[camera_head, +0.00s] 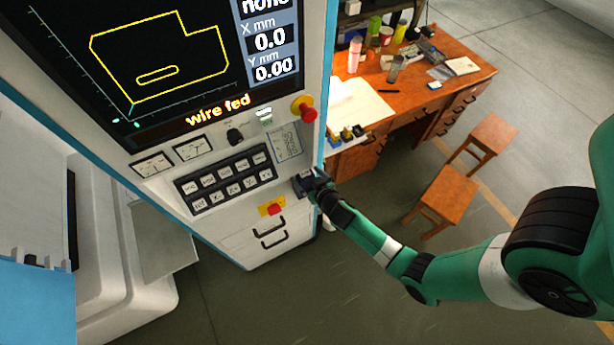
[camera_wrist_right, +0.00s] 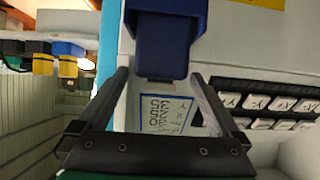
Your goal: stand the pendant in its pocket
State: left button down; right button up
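My right gripper (camera_head: 312,184) is at the right edge of the machine's console, beside the red stop button. In the right wrist view its two fingers (camera_wrist_right: 160,73) stand well apart, with their tips at either side of the narrower end of a dark blue block (camera_wrist_right: 166,30). The block has a wider part beyond the tips. It shows small and dark in the head view (camera_head: 303,182). I cannot tell which part of it is pendant and which is pocket, or whether the fingers press on it. My left gripper is out of view.
The console carries a key pad (camera_head: 226,181), a red stop button (camera_head: 273,209) and a bordered card (camera_head: 286,143). A cluttered wooden desk (camera_head: 405,95) stands to the right, with two stools (camera_head: 443,198) in front. The floor below the console is clear.

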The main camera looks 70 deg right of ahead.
jog(key=shift+r, duration=0.25)
jog(key=v, duration=1.2)
jog(key=shift+f, duration=0.1)
